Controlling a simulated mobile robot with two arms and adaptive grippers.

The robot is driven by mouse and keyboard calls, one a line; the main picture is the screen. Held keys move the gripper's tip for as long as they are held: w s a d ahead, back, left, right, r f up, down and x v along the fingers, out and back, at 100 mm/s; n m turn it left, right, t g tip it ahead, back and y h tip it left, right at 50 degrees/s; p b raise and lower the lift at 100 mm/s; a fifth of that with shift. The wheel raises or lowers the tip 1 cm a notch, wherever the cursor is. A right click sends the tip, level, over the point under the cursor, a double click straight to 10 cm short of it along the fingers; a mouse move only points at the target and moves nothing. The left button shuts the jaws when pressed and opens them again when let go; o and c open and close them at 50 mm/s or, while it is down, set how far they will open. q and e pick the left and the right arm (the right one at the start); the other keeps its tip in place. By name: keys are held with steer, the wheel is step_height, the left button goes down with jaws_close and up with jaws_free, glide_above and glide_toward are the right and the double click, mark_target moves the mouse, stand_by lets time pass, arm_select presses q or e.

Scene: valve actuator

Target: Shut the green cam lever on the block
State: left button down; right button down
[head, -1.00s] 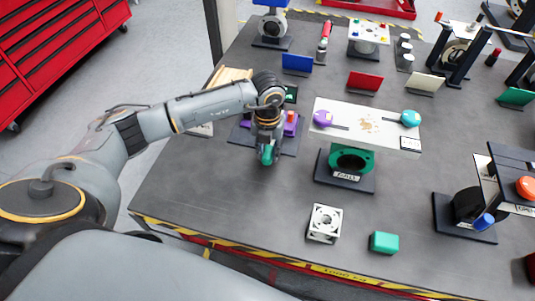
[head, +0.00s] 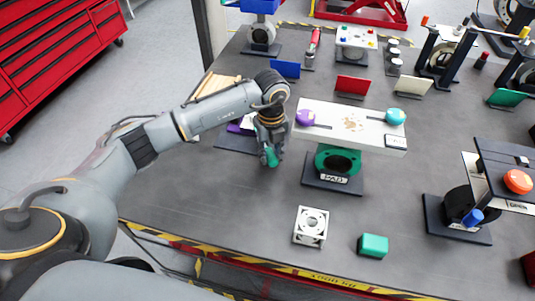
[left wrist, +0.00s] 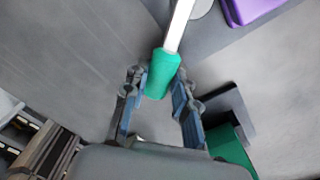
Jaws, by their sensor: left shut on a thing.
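The green cam lever shows in the left wrist view as a green grip (left wrist: 162,74) on a pale metal bar (left wrist: 180,25) that runs up out of the picture. My left gripper (left wrist: 160,84) is shut on the green grip, with a finger on each side. In the head view my left gripper (head: 269,154) points down, the green grip (head: 272,157) showing at its tips. A purple block (head: 240,125) on a dark base plate, left of and behind the gripper, is partly hidden by my arm. The lever's pivot is hidden. My right gripper is not in view.
A green ring on a dark stand (head: 338,160) is close to the right of the gripper. A white fan-like box (head: 311,226) and a green block (head: 373,245) are in front. The table's front left is clear.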

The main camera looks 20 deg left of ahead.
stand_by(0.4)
arm_select(q)
steer(key=c, duration=1)
jaws_free()
steer(key=shift+c, duration=0.2)
steer(key=shift+r, duration=0.15)
step_height(320, 180, up, 12)
